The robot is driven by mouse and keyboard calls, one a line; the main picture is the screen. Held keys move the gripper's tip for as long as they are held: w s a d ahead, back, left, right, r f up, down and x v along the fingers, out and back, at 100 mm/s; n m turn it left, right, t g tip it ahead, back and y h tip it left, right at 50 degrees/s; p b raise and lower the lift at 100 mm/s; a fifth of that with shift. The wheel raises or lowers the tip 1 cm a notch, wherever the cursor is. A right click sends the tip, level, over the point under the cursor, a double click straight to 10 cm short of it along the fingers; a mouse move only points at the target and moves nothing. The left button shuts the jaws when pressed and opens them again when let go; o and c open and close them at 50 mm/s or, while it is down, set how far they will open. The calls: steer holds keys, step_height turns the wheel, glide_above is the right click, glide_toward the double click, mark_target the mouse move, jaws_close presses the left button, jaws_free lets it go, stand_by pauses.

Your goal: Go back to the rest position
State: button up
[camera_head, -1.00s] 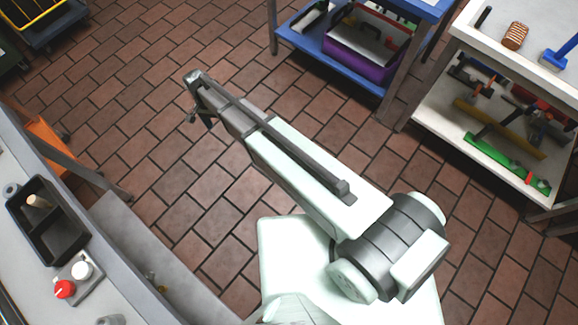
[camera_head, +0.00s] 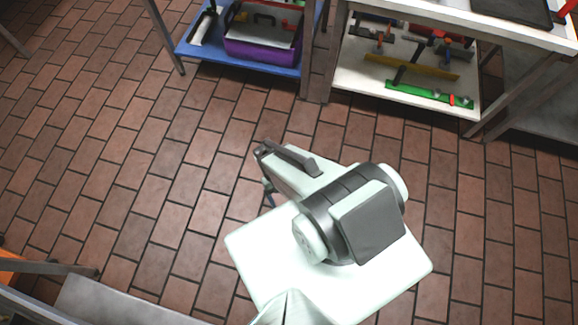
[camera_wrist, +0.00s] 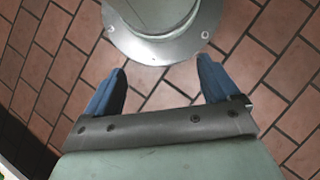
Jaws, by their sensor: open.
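My gripper shows in the wrist view (camera_wrist: 160,85) with two blue fingers spread apart and nothing between them. It points down at the tiled floor, with the round rim of my own base just beyond the fingertips. The rest of the gripper is hidden there.
A blue shelf cart (camera_head: 240,62) with a purple toolbox (camera_head: 262,48) stands at the back. A white shelf unit (camera_head: 350,80) with tools is to its right. A grey bench edge (camera_head: 110,305) is at the lower left. The brick floor (camera_head: 130,150) between is clear.

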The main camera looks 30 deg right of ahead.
steer(key=shift+s+d+r, duration=0.1)
steer(key=shift+s+d, duration=0.15)
steer(key=shift+s, duration=0.5)
steer(key=shift+s+d, duration=0.25)
steer(key=shift+s, duration=0.5)
